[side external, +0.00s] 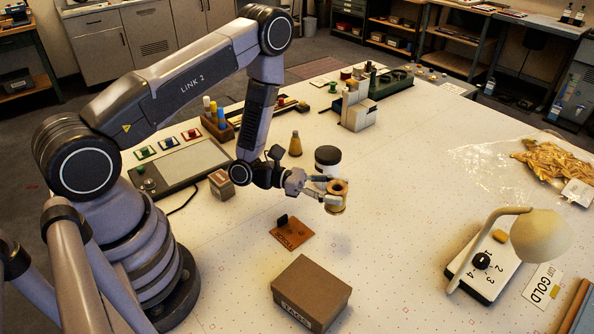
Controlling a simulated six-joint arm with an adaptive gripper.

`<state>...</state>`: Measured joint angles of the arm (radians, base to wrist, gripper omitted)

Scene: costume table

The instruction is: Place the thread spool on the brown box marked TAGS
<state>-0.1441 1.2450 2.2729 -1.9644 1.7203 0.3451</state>
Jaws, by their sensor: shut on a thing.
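The thread spool (337,197) is a small tan spool with a hole in its top, near the middle of the side external view. My gripper (328,197) is shut on it from the left, and the spool looks upright. How high it is held above the table is hard to tell. The brown box (312,288) marked TAGS is closed, with a flat bare top and a label on its front. It stands at the bottom middle, nearer the camera than the spool, and my gripper is apart from it.
A brown leather-like patch (291,234) with a small dark piece on it lies between gripper and box. A dark-lidded jar (327,160) stands just behind the spool. A lamp (541,236) and a numbered switch box (487,266) are at right. The white table (405,215) is clear between.

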